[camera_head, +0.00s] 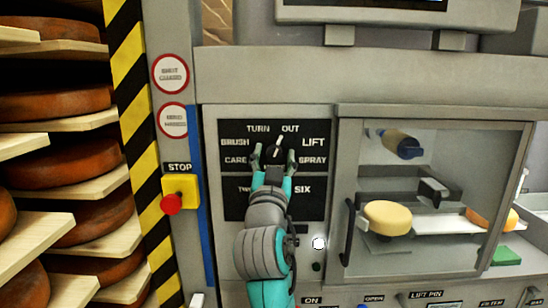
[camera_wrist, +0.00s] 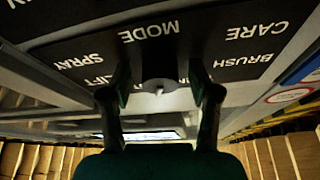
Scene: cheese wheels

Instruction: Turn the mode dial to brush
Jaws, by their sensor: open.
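The mode dial (camera_head: 277,147) is a dark knob with a white pointer mark on a black panel (camera_head: 230,130). The pointer aims up and slightly right, near OUT. Around it are the labels BRUSH (camera_head: 235,142) at upper left, TURN, OUT, LIFT, CARE and SPRAY. My gripper (camera_head: 274,156) is open, with one finger on each side of the dial. In the wrist view, upside down, the dial (camera_wrist: 158,68) sits between the two dark fingers (camera_wrist: 160,98), with gaps at its sides. I cannot tell whether either finger touches it. My arm hides part of the lower panel.
A red stop button (camera_head: 171,204) on a yellow box is left of the panel. A glazed cabinet with a dark handle (camera_head: 347,232) and cheese wheels (camera_head: 387,218) inside is at right. Shelves of cheese wheels (camera_head: 60,125) stand at far left, behind a striped post (camera_head: 128,90).

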